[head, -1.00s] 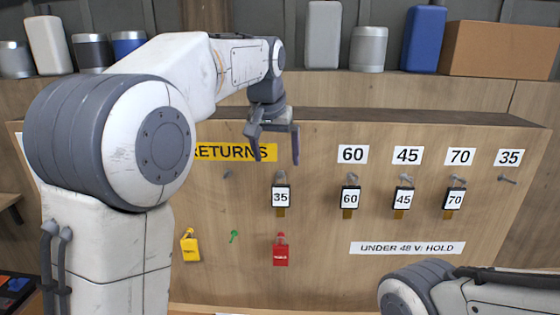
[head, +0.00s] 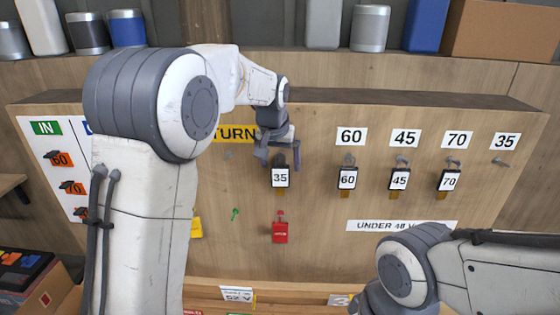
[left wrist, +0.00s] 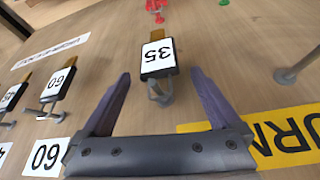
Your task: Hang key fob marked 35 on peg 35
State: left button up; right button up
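The key fob marked 35 (head: 280,177) hangs on a peg under the yellow RETURNS sign. It is black with a white label and a brown tab below. In the left wrist view the fob (left wrist: 158,58) is just beyond the fingertips, between their lines. My left gripper (head: 281,158) is open and empty, right at the top of the fob; its fingers (left wrist: 160,82) stand apart on both sides of the fob's peg. Peg 35 (head: 501,162), under the 35 label (head: 506,141) at the far right, is bare. My right gripper is not visible; only part of that arm shows at lower right.
Fobs 60 (head: 347,179), 45 (head: 399,180) and 70 (head: 449,180) hang on their pegs. Cans and boxes stand on the shelf above. An "UNDER 48 V: HOLD" strip (head: 402,226) is below the pegs.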

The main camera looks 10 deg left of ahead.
aim_at(279, 165)
pick_arm(q)
grip_shut()
jog(key=shift+r, duration=0.15)
jog(key=shift+r, duration=0.25)
dwell(0.4)
jog(key=shift+s+d+r+b, duration=0.2)
jog(key=shift+s+b, duration=0.1)
jog(key=shift+s, duration=0.5)
jog(key=shift+s+d+r+b, duration=0.15)
jog(key=shift+s+r+b, duration=0.1)
jog(key=shift+s, duration=0.5)
jog(key=shift+s+d+r+b, duration=0.15)
jog(key=shift+s+b, duration=0.15)
jog(key=shift+s, duration=0.5)
jog(key=shift+s+d+b, duration=0.25)
jog(key=shift+s+b, duration=0.35)
jog(key=shift+s, duration=0.65)
jog(key=shift+s+d+b, duration=0.25)
jog(key=shift+s+b, duration=0.3)
jog(key=shift+s, duration=0.65)
